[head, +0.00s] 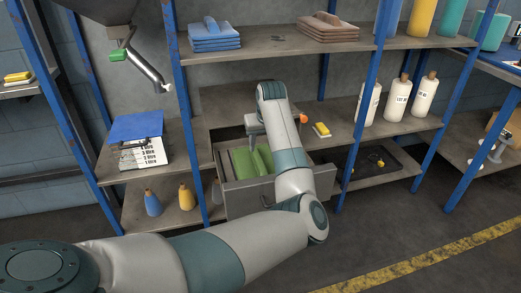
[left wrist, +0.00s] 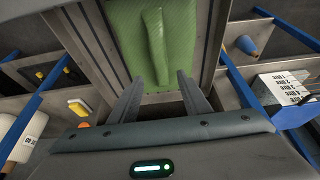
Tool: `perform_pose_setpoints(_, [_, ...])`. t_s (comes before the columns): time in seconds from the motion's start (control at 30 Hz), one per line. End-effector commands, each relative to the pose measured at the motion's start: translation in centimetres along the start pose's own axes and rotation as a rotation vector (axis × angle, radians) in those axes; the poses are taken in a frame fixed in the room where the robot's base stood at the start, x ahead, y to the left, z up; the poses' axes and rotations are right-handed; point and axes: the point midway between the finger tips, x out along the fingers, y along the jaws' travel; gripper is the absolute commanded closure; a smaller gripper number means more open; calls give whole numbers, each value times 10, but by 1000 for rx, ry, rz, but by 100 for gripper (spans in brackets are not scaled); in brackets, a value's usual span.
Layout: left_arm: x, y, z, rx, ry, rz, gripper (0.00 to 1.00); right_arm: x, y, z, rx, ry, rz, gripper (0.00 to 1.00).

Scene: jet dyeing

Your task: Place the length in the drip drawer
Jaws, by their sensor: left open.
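The green fabric length (head: 243,163) lies folded in the open drip drawer (head: 247,196), with a raised fold along its middle. The length (left wrist: 130,35) also shows in the left wrist view, within the drawer's grey walls. My left gripper (head: 257,138) is above the back part of the drawer. In the left wrist view my left gripper (left wrist: 159,80) has its two fingers spread, with nothing between them, at the near edge of the length. My arm hides the right part of the drawer in the head view. My right gripper is out of view.
Blue shelf posts (head: 187,110) stand close on both sides of the drawer. A yellow block (head: 321,129) and white bottles (head: 397,98) are on the shelf to the right.

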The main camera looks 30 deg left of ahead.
Motion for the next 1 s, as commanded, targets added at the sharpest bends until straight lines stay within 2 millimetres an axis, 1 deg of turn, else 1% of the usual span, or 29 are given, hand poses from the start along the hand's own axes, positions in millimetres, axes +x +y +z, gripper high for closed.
perform_pose_setpoints(0.03, [-9, 0, -1, -1, 1, 1, 57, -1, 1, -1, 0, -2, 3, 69])
perform_pose_setpoints(0.1, [-17, 0, -1, 0, 2, -1, 57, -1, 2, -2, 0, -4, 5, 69])
perform_pose_setpoints(0.2, [-26, 0, -1, 0, 1, -1, 57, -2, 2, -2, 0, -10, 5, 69])
perform_pose_setpoints(0.3, [-30, 0, 0, 0, 1, 0, 57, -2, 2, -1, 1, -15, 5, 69])
perform_pose_setpoints(1.0, [-31, 0, 0, 0, 0, -1, 57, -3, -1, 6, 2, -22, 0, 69])
